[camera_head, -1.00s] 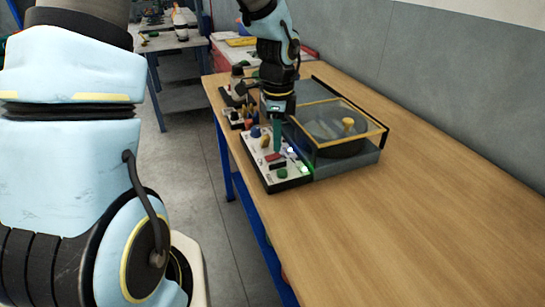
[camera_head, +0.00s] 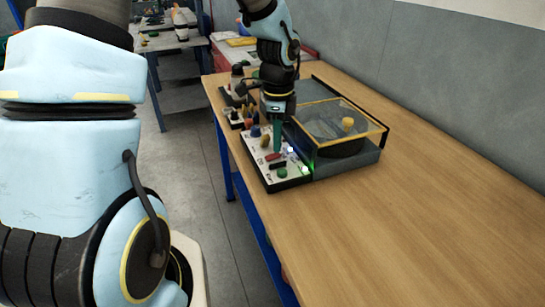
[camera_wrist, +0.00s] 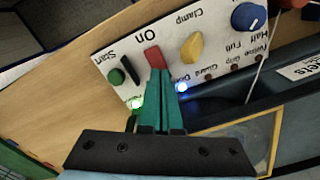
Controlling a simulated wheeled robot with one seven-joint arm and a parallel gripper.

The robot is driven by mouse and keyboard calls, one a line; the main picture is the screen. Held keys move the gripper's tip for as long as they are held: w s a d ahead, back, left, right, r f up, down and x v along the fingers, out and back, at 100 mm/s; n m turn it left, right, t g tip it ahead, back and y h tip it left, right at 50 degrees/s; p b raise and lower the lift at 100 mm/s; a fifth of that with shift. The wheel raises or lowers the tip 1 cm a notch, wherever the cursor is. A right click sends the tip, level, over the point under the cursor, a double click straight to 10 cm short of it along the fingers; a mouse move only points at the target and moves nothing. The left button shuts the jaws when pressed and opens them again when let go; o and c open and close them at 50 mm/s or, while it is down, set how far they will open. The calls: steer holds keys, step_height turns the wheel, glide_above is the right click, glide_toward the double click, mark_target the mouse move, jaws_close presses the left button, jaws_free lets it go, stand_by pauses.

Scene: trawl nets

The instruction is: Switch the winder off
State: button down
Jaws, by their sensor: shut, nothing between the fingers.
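The winder (camera_head: 335,137) stands on the bench, a drum with a yellow knob under a clear, yellow-edged cover. Its white control panel (camera_head: 262,171) sits on its left side. In the wrist view the panel (camera_wrist: 117,55) carries a red rocker switch (camera_wrist: 154,57) below the word "On", a black bar (camera_wrist: 127,68), and a green button (camera_wrist: 116,77) by "Start". A green lamp (camera_wrist: 137,103) and a blue-white lamp (camera_wrist: 182,87) are lit. My gripper (camera_wrist: 158,76) is shut and empty, its teal tips at the red switch's near end; contact is unclear. It points down over the panel in the head view (camera_head: 277,150).
A yellow clamp knob (camera_wrist: 192,47) and a blue Half/Full knob (camera_wrist: 248,17) sit beside the red switch. Other small devices (camera_head: 237,115) stand behind the panel along the bench edge. The bench's near right (camera_head: 400,220) is clear. A grey wall runs along the right.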

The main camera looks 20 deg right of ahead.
mark_target(277, 154)
steer(key=shift+f+b, duration=0.45)
steer(key=shift+f, duration=0.4)
stand_by(0.3)
step_height(277, 154, up, 7)
steer(key=p, duration=0.7)
steer(key=shift+r, duration=0.15)
steer(key=s+a+r+n, duration=0.1)
steer(key=a+r+n, duration=0.1)
steer(key=a+n, duration=0.9)
steer(key=s+a+r+n+t, duration=0.1)
steer(key=s+a+r+n, duration=0.1)
steer(key=a+n, duration=0.9)
steer(key=a+r, duration=0.1)
steer(key=a, duration=0.2)
steer(key=shift+r+t, duration=0.25)
steer(key=shift+t, duration=0.05)
